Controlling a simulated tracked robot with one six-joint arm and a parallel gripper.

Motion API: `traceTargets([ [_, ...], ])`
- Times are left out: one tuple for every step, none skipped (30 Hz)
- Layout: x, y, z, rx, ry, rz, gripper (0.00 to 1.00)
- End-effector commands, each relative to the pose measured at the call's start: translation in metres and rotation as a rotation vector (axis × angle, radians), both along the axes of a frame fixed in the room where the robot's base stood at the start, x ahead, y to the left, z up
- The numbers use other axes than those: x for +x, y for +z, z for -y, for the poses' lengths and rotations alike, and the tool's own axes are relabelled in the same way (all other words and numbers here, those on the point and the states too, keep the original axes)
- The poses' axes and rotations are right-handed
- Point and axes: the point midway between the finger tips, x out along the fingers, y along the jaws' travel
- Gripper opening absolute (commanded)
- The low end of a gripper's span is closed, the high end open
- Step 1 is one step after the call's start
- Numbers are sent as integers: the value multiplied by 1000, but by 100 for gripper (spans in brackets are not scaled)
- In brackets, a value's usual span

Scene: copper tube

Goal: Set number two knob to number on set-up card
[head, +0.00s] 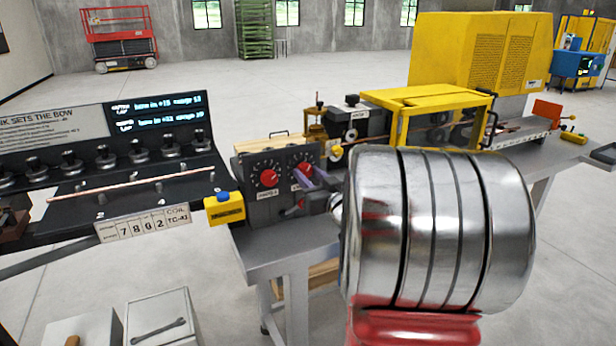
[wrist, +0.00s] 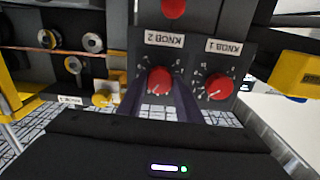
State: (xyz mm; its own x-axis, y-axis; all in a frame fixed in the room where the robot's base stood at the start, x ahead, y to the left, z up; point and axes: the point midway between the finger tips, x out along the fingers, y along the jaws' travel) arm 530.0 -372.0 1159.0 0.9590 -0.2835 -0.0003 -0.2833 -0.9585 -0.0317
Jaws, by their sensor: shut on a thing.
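The red number two knob (wrist: 158,80) sits on a dark panel, with its "KNOB 2" label upside down in the wrist view. In the head view the knob (head: 302,172) is partly hidden by my gripper. My gripper (wrist: 159,92) has its two dark fingers on either side of this knob and is shut on it. A white pointer mark shows on the knob, but the number it points at is too small to read. A white card (head: 143,225) on the left bench's front edge appears to read 7 8 6 2, with COIL TC-43 beside it.
The red knob one (wrist: 217,87) is close beside the gripped knob. A red round part (wrist: 173,8) is on the panel's other side. A yellow box with a blue button (head: 224,208) is left of the panel. A yellow guard frame (head: 425,98) stands behind my arm.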

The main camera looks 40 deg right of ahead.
Motion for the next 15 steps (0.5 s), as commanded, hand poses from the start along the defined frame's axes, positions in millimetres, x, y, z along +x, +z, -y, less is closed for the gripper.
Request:
traceTargets([
  [0,0,-1,22,1,7,9],
  [0,0,-1,37,1,11,9],
  [0,0,-1,61,1,18,9],
  [0,0,-1,82,1,24,9],
  [0,0,-1,101,1,30,9],
  [0,0,-1,129,1,38,9],
  [0,0,-1,152,1,45,9],
  [0,0,-1,176,1,52,9],
  [0,0,-1,209,1,62,9],
  [0,0,-1,235,1,69,9],
  [0,0,-1,261,1,77,9],
  [0,0,-1,298,1,87,9],
  [0,0,-1,324,1,95,9],
  [0,0,0,351,1,103,9],
  [0,0,0,388,1,114,9],
])
